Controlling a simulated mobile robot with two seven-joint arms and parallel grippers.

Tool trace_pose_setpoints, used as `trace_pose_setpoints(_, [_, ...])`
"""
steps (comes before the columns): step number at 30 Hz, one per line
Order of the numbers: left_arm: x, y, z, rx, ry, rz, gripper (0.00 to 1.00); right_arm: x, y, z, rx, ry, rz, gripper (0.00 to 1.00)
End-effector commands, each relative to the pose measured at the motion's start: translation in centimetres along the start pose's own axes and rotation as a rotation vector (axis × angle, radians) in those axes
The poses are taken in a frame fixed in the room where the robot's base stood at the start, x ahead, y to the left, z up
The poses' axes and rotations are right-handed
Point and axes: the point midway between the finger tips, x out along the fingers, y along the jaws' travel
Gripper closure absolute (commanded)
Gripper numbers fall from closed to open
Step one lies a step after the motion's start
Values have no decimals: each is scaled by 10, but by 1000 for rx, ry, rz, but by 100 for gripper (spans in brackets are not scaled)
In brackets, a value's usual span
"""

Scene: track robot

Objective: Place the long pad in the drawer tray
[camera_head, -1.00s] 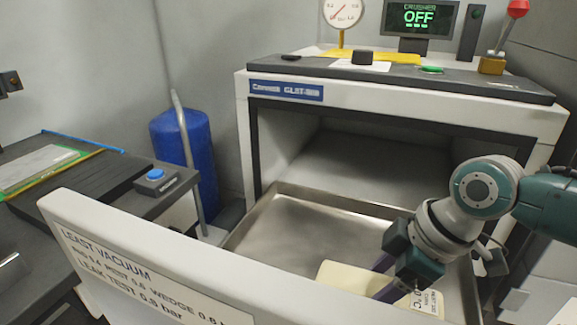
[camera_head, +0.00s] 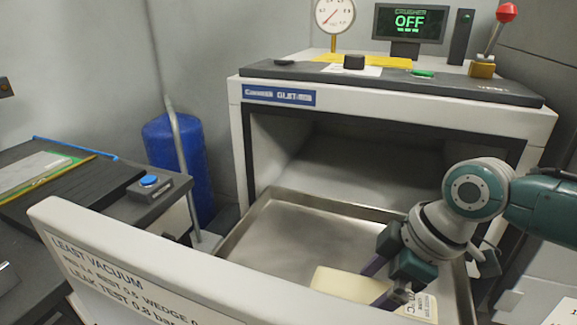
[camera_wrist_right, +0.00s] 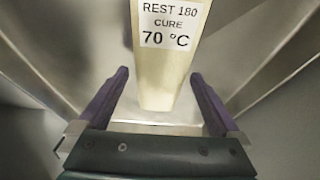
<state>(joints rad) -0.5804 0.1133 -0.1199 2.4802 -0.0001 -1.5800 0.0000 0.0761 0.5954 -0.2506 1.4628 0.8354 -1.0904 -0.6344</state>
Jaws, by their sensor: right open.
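The long pad (camera_head: 345,284) is cream with a white label and lies in the metal drawer tray (camera_head: 262,222), toward its front right, partly hidden by the drawer front. My right gripper (camera_head: 384,281) is open just above the pad. In the right wrist view the pad (camera_wrist_right: 163,80) shows its label "REST 180 CURE 70 °C", and its near end lies between the two spread purple fingers (camera_wrist_right: 160,108) with gaps on both sides. The tray floor shows around it there. My left gripper is not in view.
The white drawer front (camera_head: 150,255) stands across the foreground. Behind the tray is the crusher's open cavity (camera_head: 350,165), with a gauge, a display reading OFF and a red-knobbed lever (camera_head: 505,12) on top. A dark bench (camera_head: 70,200) is at left. The tray's left side is clear.

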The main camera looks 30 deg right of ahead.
Motion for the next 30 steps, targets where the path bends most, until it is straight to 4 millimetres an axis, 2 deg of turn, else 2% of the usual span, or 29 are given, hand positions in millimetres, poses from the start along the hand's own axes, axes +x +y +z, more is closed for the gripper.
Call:
trace_pose_setpoints(9, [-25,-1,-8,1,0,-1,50,-69,1,0,-5,-3,3,1])
trace_pose_setpoints(15, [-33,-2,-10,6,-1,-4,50,-104,1,0,-2,-3,2,1])
trace_pose_setpoints(21, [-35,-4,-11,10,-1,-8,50,-118,0,0,-1,-2,-1,1])
trace_pose_setpoints(30, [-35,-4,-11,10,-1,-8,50,-119,0,0,0,0,-1,1])
